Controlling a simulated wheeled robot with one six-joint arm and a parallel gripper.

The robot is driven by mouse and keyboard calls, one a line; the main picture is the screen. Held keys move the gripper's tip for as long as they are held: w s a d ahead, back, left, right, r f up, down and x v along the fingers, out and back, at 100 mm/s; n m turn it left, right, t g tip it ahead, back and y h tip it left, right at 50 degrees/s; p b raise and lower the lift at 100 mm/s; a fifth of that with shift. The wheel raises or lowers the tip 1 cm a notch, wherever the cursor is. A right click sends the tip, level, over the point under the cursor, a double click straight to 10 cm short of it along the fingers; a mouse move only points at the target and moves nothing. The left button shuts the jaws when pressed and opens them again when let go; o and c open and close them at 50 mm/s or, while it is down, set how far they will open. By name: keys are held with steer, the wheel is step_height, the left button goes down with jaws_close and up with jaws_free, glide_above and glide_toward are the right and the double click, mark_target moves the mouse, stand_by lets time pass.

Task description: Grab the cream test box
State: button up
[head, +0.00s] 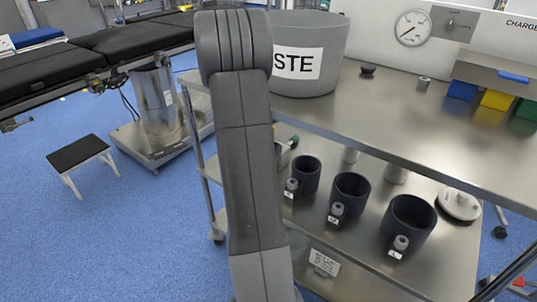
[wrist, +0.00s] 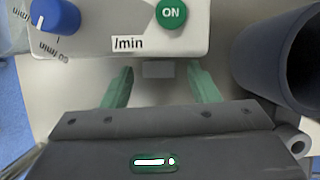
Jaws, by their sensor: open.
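The cream test box (wrist: 90,32) fills the top of the wrist view. It has a blue knob, a green ON button and "/min" lettering. My gripper (wrist: 161,69) is open, its two green fingers apart and pointing at the box's near side, with a small grey tab between their tips. I cannot tell whether the fingers touch the box. In the head view, a small part of what looks like the box (head: 283,156) shows on the lower shelf; my arm hides the rest, and my gripper is hidden there.
A dark cup (wrist: 285,65) stands close right of my gripper. Three dark cups, one of them the rightmost cup (head: 410,217), line the trolley's lower shelf. The upper shelf (head: 390,115) overhangs at the back, bearing a grey waste bin (head: 335,60).

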jaws_close()
steer(key=shift+r, duration=0.15)
stand_by(0.4)
